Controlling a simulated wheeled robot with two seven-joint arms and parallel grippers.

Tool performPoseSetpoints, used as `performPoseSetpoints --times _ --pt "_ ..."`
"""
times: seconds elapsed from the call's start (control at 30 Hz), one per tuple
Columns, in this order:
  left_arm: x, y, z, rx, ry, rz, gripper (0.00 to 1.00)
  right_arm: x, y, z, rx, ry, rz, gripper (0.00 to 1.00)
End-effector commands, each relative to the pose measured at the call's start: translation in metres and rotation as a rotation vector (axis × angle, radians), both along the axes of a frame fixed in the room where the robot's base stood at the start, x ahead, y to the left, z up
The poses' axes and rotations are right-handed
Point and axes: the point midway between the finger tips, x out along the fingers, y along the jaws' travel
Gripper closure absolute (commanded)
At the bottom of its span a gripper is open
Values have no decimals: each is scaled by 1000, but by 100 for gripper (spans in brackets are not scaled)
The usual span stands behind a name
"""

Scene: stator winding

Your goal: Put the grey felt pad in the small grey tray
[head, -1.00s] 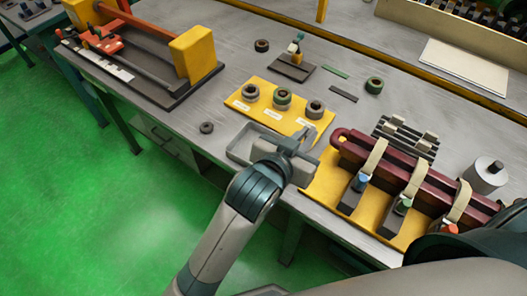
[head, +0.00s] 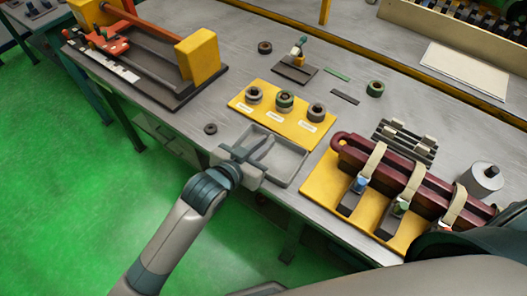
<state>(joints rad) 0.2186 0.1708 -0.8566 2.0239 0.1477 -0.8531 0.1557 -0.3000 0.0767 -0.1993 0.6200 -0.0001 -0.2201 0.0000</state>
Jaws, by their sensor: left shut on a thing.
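The small grey tray (head: 287,160) lies at the front edge of the table, and its visible floor is bare. My left gripper (head: 262,150) is over the left part of this tray, with its fingers pointing away from me. It is shut on a small grey piece, which I take to be the grey felt pad. The fingers mostly hide this piece, so its outline is not clear. My right gripper is not in view.
A yellow board (head: 268,114) with several ring parts lies just behind the tray. A dark ring (head: 211,129) lies to its left. A yellow base (head: 322,190) with maroon bars and clamps stands close on the right.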

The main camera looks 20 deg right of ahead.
Motion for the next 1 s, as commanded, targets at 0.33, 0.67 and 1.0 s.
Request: performPoseSetpoints --times 0.33,0.67,1.0 --pt "-1 0 -23 2 2 1 100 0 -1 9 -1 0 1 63" --pt "-1 0 -40 1 -1 0 100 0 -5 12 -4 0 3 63" --pt "-1 0 -42 0 0 0 72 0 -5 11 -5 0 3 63"
